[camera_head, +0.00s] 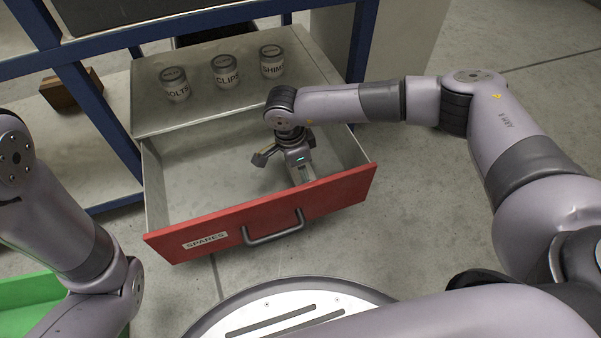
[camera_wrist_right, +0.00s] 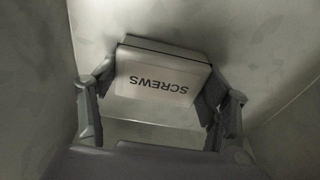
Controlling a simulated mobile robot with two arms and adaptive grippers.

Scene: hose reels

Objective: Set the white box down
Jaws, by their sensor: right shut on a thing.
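The white box (camera_wrist_right: 157,80), lettered SCREWS, sits between the two fingers of my right gripper (camera_wrist_right: 160,90) in the right wrist view. The fingers press on its left and right sides. In the head view my right gripper (camera_head: 298,170) is down inside the open drawer (camera_head: 200,190), near its right side. The box is mostly hidden there by the gripper. I cannot tell whether the box touches the drawer floor. My left arm shows at the left of the head view, but its gripper is out of view.
The drawer's red front (camera_head: 345,192) carries a SPARES label and a grey handle (camera_head: 273,229). Jars marked BOLTS (camera_head: 175,88), CLIPS (camera_head: 225,74) and SHIMS (camera_head: 271,64) stand on the cabinet top. A green bin (camera_head: 30,300) is at lower left. The drawer's left part is empty.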

